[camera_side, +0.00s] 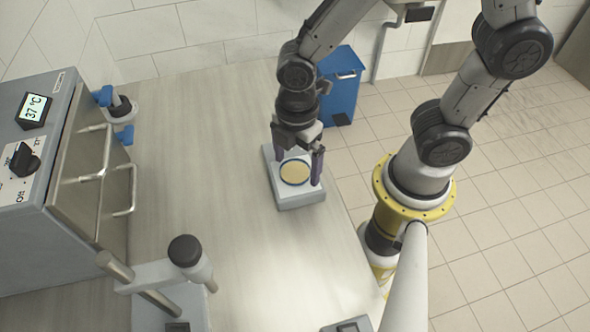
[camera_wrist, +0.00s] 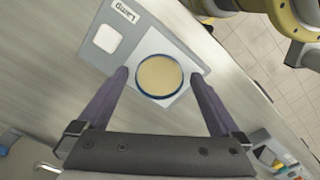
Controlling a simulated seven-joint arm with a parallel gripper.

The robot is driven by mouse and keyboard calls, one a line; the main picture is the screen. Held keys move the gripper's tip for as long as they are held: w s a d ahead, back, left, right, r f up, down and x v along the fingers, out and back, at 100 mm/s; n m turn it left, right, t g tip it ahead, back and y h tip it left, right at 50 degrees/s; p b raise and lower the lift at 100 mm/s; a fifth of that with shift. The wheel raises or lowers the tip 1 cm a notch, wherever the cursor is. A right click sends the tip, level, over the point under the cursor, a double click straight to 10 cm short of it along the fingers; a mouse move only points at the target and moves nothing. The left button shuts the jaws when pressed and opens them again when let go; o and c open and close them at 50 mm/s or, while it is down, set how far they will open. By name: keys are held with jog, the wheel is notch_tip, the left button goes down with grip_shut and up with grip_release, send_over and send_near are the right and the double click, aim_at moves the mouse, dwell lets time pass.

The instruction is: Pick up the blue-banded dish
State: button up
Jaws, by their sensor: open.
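The blue-banded dish (camera_side: 295,173) is a shallow round dish with a tan fill and a dark blue rim. It lies flat on a light grey box (camera_side: 296,201) near the table's right edge. In the wrist view the dish (camera_wrist: 160,76) sits on the box's pale plate, between and a little beyond my finger tips. My gripper (camera_side: 301,181) is open, pointing down, with one purple finger on each side of the dish. The fingers (camera_wrist: 170,75) show gaps to the dish in the wrist view. I cannot tell their exact height over the box.
A grey incubator (camera_side: 60,170) reading 37 °C stands at the left. A device with a black knob (camera_side: 185,251) stands at the front. The middle of the table (camera_side: 200,150) is clear.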

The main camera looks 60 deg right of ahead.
jog(key=shift+f, duration=0.3)
jog(key=c, duration=1.4)
jog(key=shift+r, duration=0.1)
